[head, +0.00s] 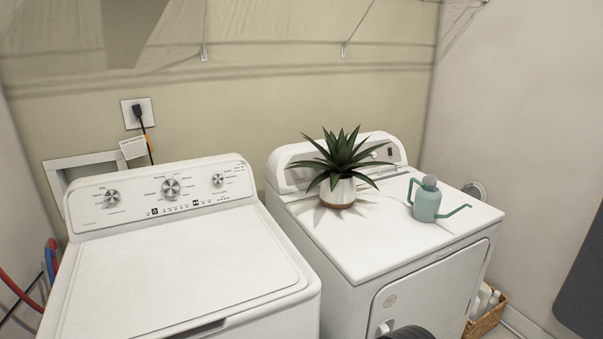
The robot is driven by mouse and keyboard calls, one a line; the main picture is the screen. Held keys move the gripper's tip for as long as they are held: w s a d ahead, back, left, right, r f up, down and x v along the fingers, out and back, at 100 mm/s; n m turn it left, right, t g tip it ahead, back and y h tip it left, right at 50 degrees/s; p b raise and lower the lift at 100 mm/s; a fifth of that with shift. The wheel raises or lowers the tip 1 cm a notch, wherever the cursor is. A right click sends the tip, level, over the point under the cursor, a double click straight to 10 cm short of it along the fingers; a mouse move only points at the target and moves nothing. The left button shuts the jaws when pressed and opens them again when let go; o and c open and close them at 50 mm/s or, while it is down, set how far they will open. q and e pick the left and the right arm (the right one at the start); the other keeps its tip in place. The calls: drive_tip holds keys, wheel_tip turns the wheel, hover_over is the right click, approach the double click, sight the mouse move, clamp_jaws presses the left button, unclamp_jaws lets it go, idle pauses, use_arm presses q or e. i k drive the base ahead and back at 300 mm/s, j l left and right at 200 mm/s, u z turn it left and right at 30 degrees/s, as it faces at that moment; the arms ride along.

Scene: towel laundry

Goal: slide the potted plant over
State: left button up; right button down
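The potted plant (341,165) has long dark green leaves and a white pot (338,191) with a brown base. It stands upright on top of the white dryer (372,243), near the back left, in front of the control panel. Some leaves overlap the panel in the picture. Neither of my grippers shows clearly in the head view. A dark rounded part at the bottom edge, in front of the dryer, is too cut off to identify.
A teal watering can (427,200) stands right of the plant on the dryer, its spout pointing right. The dryer top's front is clear. A white washer (176,264) stands to the left across a narrow gap. A wicker basket (487,315) with bottles sits on the floor at right.

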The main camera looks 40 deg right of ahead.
sight(338, 187)
drive_tip(key=k+l, duration=0.1)
drive_tip(key=l, duration=1.7)
drive_tip(key=l+u, duration=0.35)
drive_tip(key=k+l+u, duration=0.15)
drive_tip(key=l+u, duration=0.15)
drive_tip(key=k+l+u, duration=0.1)
drive_tip(key=l+u, duration=0.25)
